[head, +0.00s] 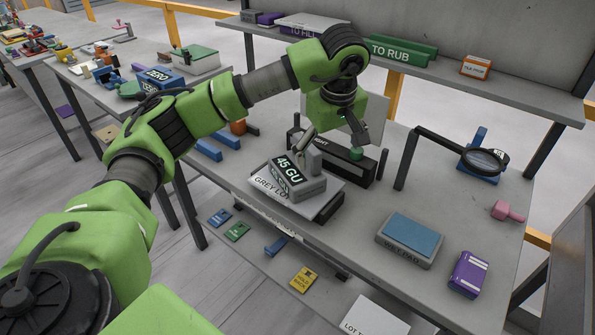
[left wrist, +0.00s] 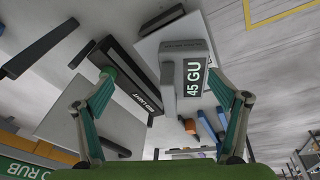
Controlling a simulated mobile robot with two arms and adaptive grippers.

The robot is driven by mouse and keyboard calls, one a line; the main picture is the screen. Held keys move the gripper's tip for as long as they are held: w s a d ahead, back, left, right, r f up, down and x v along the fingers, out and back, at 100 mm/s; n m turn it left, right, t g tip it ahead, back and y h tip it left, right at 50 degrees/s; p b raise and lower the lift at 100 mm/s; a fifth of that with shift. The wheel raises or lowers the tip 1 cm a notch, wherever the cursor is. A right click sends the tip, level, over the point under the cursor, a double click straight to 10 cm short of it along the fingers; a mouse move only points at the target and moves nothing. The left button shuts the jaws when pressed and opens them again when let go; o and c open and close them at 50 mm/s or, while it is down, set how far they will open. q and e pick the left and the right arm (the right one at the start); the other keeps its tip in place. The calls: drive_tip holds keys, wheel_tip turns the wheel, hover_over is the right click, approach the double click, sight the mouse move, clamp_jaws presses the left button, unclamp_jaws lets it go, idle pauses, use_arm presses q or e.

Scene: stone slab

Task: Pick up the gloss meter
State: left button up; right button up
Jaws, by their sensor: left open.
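The gloss meter (head: 308,189) is a grey block with a handle-like upright part and a dark display reading "45 GU". It sits on a grey slab (head: 322,213) labelled "GREY LO…", the rest of the label being covered. My left gripper (head: 332,142) is open and empty, above and just behind the meter. In the left wrist view the meter (left wrist: 190,58) shows beyond the spread fingers of the gripper (left wrist: 175,88), closer to the right finger. I cannot tell whether a finger touches it. My right gripper is not in view.
A long black light bar (head: 350,172) stands right behind the slab. A magnifier on an arm (head: 484,160), a blue-topped pad (head: 412,234) and a purple box (head: 468,274) are to the right. A shelf (head: 450,82) with boxes runs behind. The bench between slab and pad is clear.

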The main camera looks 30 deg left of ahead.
use_arm(q)
drive_tip(key=a+r+y, duration=0.2)
drive_tip(key=a+r, duration=0.1)
drive_tip(key=a, duration=0.3)
hover_over(292, 161)
drive_tip(key=s+d, duration=0.2)
drive_tip(key=d, duration=0.1)
drive_tip(key=shift+n, duration=0.3)
wheel_tip(292, 161, down, 7)
drive_tip(key=shift+s+a+f+b, duration=0.1)
drive_tip(key=shift+b, duration=0.25)
drive_tip(key=shift+w+a+p+x, duration=0.15)
drive_tip(key=shift+p+x, duration=0.25)
drive_tip(key=shift+x, duration=0.95)
drive_tip(key=shift+w+a+p+x, duration=0.15)
drive_tip(key=shift+p+x, duration=0.25)
drive_tip(key=shift+x, duration=0.95)
drive_tip(key=shift+d, duration=0.1)
drive_tip(key=c, duration=1.5)
drive_tip(key=shift+r, duration=0.2)
drive_tip(key=shift+c, duration=1.1)
drive_tip(key=shift+r, duration=0.15)
